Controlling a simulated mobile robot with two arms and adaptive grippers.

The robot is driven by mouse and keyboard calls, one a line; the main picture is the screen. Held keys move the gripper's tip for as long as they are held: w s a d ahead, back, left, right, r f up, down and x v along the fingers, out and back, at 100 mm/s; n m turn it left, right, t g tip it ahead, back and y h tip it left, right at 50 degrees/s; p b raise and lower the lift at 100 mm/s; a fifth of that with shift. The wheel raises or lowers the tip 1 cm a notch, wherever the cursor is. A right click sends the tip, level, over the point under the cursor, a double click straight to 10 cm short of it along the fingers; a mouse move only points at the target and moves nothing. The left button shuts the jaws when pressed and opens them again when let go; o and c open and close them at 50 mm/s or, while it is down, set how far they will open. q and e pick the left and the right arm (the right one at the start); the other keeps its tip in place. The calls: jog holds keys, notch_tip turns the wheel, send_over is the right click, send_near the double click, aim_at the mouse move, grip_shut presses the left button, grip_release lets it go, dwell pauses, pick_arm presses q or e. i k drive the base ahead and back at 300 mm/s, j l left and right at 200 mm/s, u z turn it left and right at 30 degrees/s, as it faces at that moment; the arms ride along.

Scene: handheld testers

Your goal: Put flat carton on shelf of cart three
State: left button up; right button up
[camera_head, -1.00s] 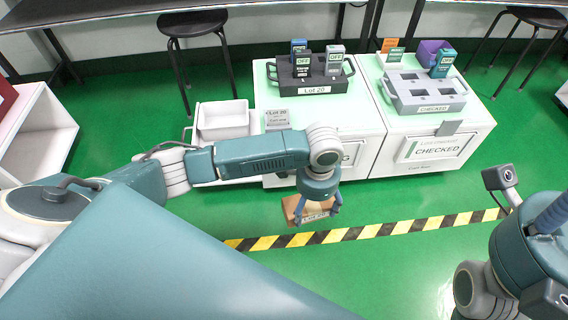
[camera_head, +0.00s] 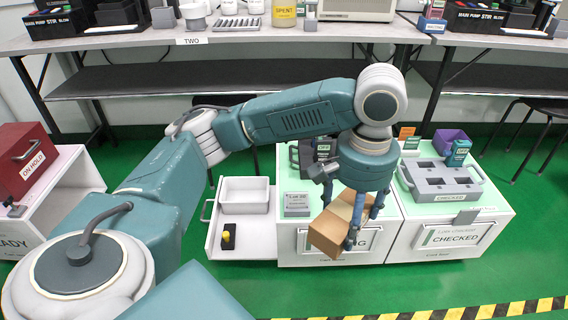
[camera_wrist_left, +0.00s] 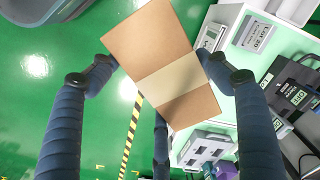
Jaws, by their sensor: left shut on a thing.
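A brown carton (camera_head: 330,231) with a pale band is held in my left gripper (camera_head: 352,212). The gripper's fingers are shut around it, and it is tilted in the air in front of the white carts. In the left wrist view the carton (camera_wrist_left: 150,45) lies between the blue fingers of the left gripper (camera_wrist_left: 163,88). A white cart (camera_head: 295,245) with a partly hidden sign is behind the carton. The cart with the CHECKED sign (camera_head: 452,236) stands to its right. No label reading cart three is legible. My right gripper is not in view.
A grey tray (camera_head: 440,180) sits on the CHECKED cart. A white bin (camera_head: 245,193) and a black box with a yellow knob (camera_head: 228,237) are on the low side shelf at left. A red ON HOLD box (camera_head: 28,152) stands far left. A workbench (camera_head: 140,40) spans the back.

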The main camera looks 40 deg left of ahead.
aim_at(257, 237)
jog(key=j+z, duration=0.25)
jog(key=j, duration=0.25)
jog(key=j+z, duration=0.3)
jog(key=j, duration=0.2)
jog(key=k+j+z, duration=0.25)
jog(key=j, duration=0.25)
jog(key=k+j, duration=0.1)
jog(key=j, duration=0.35)
jog(key=k+j, duration=0.1)
jog(key=j, duration=0.3)
jog(key=j+z, duration=0.1)
jog(key=j, duration=0.35)
jog(key=k+j, duration=0.15)
jog(key=j, duration=0.3)
